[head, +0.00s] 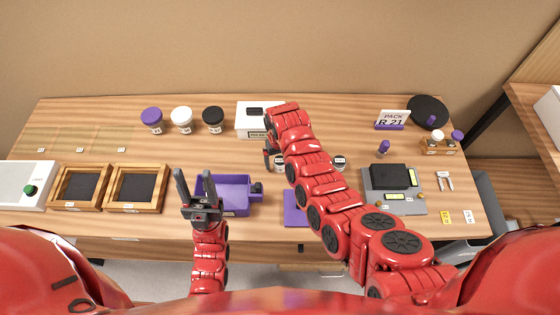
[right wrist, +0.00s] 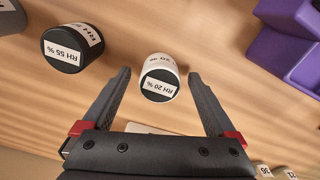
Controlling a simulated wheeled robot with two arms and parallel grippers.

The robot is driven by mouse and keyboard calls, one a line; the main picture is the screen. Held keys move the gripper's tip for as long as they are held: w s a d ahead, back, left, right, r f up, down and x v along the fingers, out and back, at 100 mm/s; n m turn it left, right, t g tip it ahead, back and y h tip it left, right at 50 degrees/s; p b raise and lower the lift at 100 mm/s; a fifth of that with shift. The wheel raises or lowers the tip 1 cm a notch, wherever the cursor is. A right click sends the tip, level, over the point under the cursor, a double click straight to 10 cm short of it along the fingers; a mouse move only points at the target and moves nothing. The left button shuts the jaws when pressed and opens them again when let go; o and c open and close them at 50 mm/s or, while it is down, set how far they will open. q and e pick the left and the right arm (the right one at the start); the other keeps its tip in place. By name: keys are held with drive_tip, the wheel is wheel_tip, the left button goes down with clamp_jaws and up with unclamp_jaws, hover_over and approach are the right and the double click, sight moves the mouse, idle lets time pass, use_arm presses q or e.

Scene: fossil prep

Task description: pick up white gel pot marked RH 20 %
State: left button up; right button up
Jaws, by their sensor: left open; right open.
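The white gel pot (right wrist: 158,80) marked RH 20 % shows in the right wrist view. It has a white side and a dark labelled top, and stands on the wood table. My right gripper (right wrist: 160,74) is open, with the pot seen between its fingertips and apart from both; I cannot tell the height gap. In the head view my right arm hides most of the area around this gripper (head: 268,152), and I cannot make out the pot there. My left gripper (head: 195,188) is open and empty at the left end of the purple tray.
A black pot (right wrist: 72,48) marked RH 55 % stands beside the white one. The purple tray (head: 240,209) lies front left. Purple, white and black-lidded jars (head: 182,121) and a white box (head: 245,132) stand at the back. A grey device (head: 405,205) stands at the right.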

drive_tip(key=shift+f, duration=0.45)
drive_tip(key=shift+c, duration=0.2)
drive_tip(key=c, duration=1.4)
